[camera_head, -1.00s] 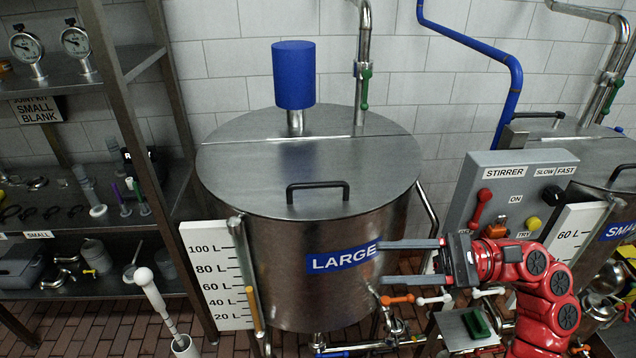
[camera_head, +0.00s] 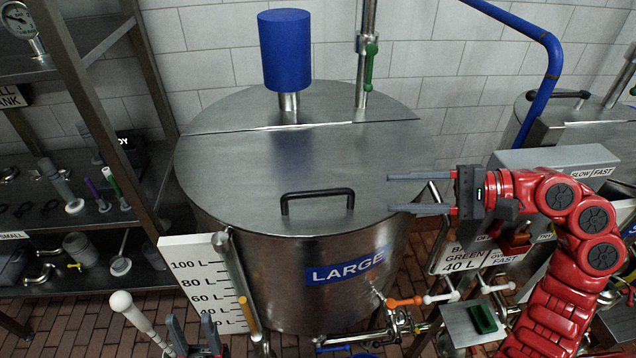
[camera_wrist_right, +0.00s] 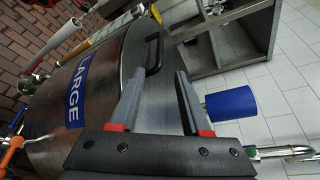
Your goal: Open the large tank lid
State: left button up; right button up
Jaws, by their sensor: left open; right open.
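The large tank (camera_head: 300,290) stands in the middle with a blue LARGE label. Its round steel lid (camera_head: 235,160) lies flat and closed on top, with a black bar handle (camera_head: 317,194) near the front edge. My right gripper (camera_head: 390,192) is open and empty at the right edge of the lid, its fingers pointing left towards the handle but apart from it. In the right wrist view the handle (camera_wrist_right: 154,50) shows just beyond the open fingertips. My left gripper (camera_head: 193,332) is open, low at the bottom edge in front of the volume scale; its arm is out of view.
A blue motor (camera_head: 285,50) and a pipe with a green valve (camera_head: 368,62) rise behind the lid's seam. Shelves (camera_head: 100,215) with parts stand left. The volume scale (camera_head: 195,270) is at the tank's front left. The stirrer control box (camera_head: 555,158) is right, behind my right arm.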

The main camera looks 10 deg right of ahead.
aim_at(325, 193)
jog(key=p+x, duration=0.5)
jog(key=x, duration=0.9)
jog(key=shift+r+p, duration=0.1)
jog(key=shift+p, duration=0.3)
jog(key=shift+w+a+f, duration=0.15)
jog(key=shift+a+f, duration=0.05)
jog(key=shift+a, duration=0.15)
jog(key=shift+c, duration=0.3)
grip_shut()
